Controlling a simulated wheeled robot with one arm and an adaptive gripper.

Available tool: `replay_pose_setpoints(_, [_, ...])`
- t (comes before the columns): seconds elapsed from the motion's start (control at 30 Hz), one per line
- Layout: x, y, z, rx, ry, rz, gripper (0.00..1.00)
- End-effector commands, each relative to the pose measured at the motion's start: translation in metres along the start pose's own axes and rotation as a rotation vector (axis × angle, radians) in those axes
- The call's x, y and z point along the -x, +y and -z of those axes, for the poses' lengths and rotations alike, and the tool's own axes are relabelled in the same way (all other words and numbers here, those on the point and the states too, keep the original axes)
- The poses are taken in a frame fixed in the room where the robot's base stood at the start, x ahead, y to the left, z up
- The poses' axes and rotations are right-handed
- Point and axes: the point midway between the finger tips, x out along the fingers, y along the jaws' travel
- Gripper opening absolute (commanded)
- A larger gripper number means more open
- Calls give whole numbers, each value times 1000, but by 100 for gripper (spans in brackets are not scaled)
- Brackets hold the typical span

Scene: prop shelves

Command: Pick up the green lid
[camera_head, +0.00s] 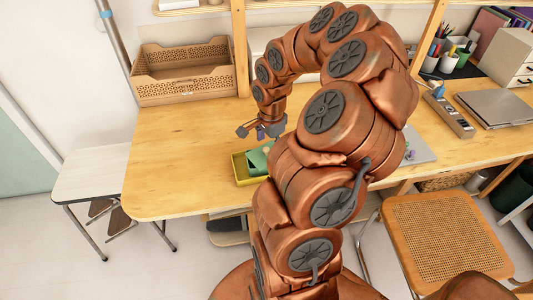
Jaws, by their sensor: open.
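A green lid (257,160) lies tilted in or on a small yellow tray (239,170) near the front edge of the wooden table. My arm hides the right part of both. My gripper (257,132) is over the table just behind the tray, above and apart from the lid as far as I can tell. Its grey fingers are spread and nothing shows between them.
A wooden crate (185,88) stands at the table's back left. A grey laptop (500,107), pen cups (447,62) and a white drawer box (508,57) are at the right. The table's left side (165,160) is clear. A cane chair (445,235) stands in front.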

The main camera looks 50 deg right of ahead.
Motion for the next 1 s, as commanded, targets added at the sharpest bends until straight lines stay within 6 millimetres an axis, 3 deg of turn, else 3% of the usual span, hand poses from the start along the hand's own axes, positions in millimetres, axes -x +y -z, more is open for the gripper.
replay_pose_setpoints(0.07, [0,0,0,0,0,0,86])
replay_pose_setpoints(0.9, [-1,0,-1,1,-1,0,0])
replay_pose_setpoints(1.0, [-1,0,-1,1,-2,-2,0])
